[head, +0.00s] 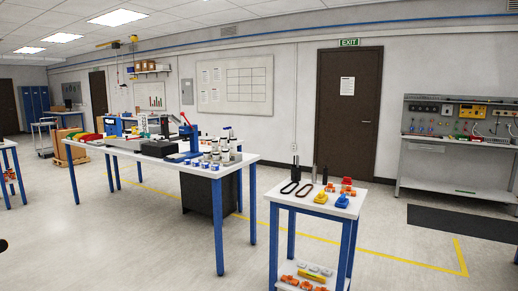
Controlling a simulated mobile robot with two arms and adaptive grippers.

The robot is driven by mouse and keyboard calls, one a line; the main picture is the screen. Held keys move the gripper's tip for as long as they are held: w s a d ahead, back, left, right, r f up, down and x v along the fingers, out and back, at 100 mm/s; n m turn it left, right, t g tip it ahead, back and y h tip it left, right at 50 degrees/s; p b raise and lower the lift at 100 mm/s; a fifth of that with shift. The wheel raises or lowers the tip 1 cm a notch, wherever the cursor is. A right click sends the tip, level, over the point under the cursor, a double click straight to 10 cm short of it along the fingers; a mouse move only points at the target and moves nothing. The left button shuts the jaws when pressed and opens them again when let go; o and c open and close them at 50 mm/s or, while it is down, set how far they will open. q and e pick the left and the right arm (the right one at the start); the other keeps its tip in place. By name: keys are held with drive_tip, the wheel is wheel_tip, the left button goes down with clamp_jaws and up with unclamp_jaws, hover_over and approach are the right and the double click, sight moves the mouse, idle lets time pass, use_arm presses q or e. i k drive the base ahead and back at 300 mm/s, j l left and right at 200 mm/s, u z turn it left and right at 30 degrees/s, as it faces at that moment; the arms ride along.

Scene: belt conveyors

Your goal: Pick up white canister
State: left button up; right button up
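Several small white canisters with dark parts (225,146) stand upright in a cluster near the right end of the long white-topped table with blue legs (245,158). They overlap one another, and their details are too small to tell. None of them is held.
Small blue-and-white parts (205,164) line the table's front edge; a blue press with a red-tipped lever (187,140) stands left of the canisters. A smaller table (312,203) with black belts and coloured parts stands nearer right. The grey floor (130,245) in front is clear.

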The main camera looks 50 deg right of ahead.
sight(215, 142)
drive_tip(key=i+l+z, duration=0.25)
drive_tip(key=i+z, duration=0.25)
drive_tip(key=i+l+z, duration=0.1)
drive_tip(key=i+z, duration=0.4)
drive_tip(key=i+j+z, duration=0.1)
drive_tip(key=i+z, duration=0.35)
drive_tip(key=i+j, duration=0.25)
drive_tip(key=i, duration=0.25)
drive_tip(key=i+j+z, duration=0.1)
drive_tip(key=i+j, duration=0.15)
drive_tip(key=i, duration=0.3)
drive_tip(key=i+j, duration=0.3)
drive_tip(key=i, duration=0.2)
